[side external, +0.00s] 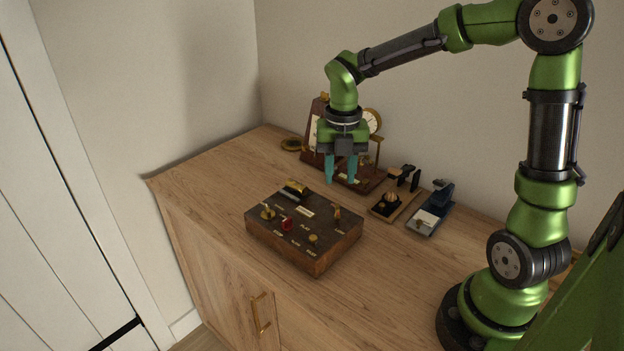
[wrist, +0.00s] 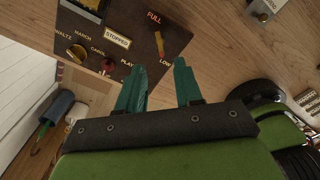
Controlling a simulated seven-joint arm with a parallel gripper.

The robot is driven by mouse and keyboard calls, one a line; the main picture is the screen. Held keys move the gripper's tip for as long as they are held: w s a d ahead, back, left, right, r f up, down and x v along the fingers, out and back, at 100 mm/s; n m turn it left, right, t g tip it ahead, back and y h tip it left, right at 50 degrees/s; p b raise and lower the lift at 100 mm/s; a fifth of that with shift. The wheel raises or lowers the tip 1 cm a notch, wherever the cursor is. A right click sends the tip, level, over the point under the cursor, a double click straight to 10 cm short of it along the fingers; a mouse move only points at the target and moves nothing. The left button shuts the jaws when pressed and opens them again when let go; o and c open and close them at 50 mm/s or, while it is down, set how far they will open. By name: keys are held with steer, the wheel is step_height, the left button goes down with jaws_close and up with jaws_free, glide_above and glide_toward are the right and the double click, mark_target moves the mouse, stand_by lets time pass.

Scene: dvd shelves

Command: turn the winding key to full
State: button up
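A dark wooden control box (side external: 300,252) with a brown top stands on the cabinet. An upright brass piece (side external: 337,213) near its right corner appears to be the winding key. In the wrist view a slanted yellow-orange piece (wrist: 160,44) lies between the labels FULL and LOW, with its lower end near LOW. My gripper (side external: 341,180) points down above and behind the box, apart from it. Its two teal fingers (wrist: 159,78) are spread with nothing between them. The fingertips are close to the LOW label in the wrist view, but do not appear to touch the key.
The box also carries a selector knob (wrist: 77,52), a red button (side external: 287,224), a brass button (side external: 313,238) and a STOPPED sign (wrist: 117,38). The cabinet top in front is clear.

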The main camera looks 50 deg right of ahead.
mark_target(338, 209)
step_height(338, 209, down, 9)
steer(key=shift+r, duration=0.1)
stand_by(0.3)
jaws_close()
